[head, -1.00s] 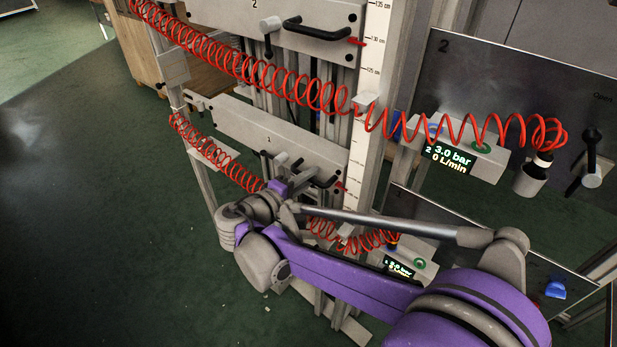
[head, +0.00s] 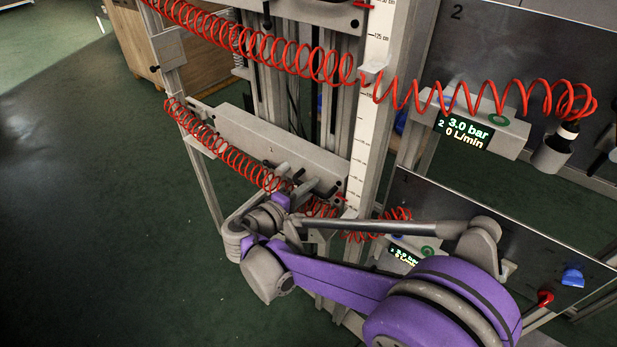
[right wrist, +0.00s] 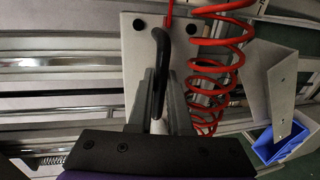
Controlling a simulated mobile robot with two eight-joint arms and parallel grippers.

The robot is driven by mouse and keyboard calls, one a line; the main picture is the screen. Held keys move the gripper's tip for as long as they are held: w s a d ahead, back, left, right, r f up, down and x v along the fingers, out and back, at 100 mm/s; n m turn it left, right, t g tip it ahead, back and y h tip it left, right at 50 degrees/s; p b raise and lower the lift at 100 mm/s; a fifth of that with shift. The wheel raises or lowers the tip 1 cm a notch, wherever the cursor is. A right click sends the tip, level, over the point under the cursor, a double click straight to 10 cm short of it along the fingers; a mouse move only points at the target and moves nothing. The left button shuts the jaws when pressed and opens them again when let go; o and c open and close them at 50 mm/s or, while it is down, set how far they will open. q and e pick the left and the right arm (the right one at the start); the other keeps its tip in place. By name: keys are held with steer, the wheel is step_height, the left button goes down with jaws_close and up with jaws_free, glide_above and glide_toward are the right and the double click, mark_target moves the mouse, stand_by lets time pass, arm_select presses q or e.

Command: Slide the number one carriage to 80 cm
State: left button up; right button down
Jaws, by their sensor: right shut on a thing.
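The number one carriage (head: 280,143) is a grey plate on the vertical rails, marked 1, with a red pointer (head: 341,196) beside the white scale (head: 369,130). The scale marks near the pointer are too small to read. My right gripper (head: 313,186) is at the carriage's right part. In the right wrist view its fingers (right wrist: 160,95) are shut on the black handle (right wrist: 162,45) of the carriage plate (right wrist: 138,48). The carriage's pointer also shows there at the top (right wrist: 169,12). My left gripper is not in view.
The number two carriage (head: 325,12) is above, cut by the frame's top. Red coiled hoses (head: 250,40) cross the rails; one runs close to my right gripper. Panels with displays (head: 465,130) stand at right. A blue bin (right wrist: 282,143) shows in the wrist view. Green floor at left is clear.

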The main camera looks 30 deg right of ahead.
arm_select(q)
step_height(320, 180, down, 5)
steer(key=b, duration=0.3)
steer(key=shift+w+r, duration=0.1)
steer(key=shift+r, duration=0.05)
arm_select(e)
step_height(320, 180, down, 7)
steer(key=shift+f, duration=0.2)
steer(key=shift+s, duration=0.1)
steer(key=c, duration=0.8)
jaws_free()
steer(key=shift+c, duration=0.2)
steer(key=shift+a+r, duration=0.1)
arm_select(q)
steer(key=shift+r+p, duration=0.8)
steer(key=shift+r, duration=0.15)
arm_select(e)
steer(key=v, duration=1)
steer(key=shift+s+a, duration=0.2)
steer(key=shift+a, duration=0.1)
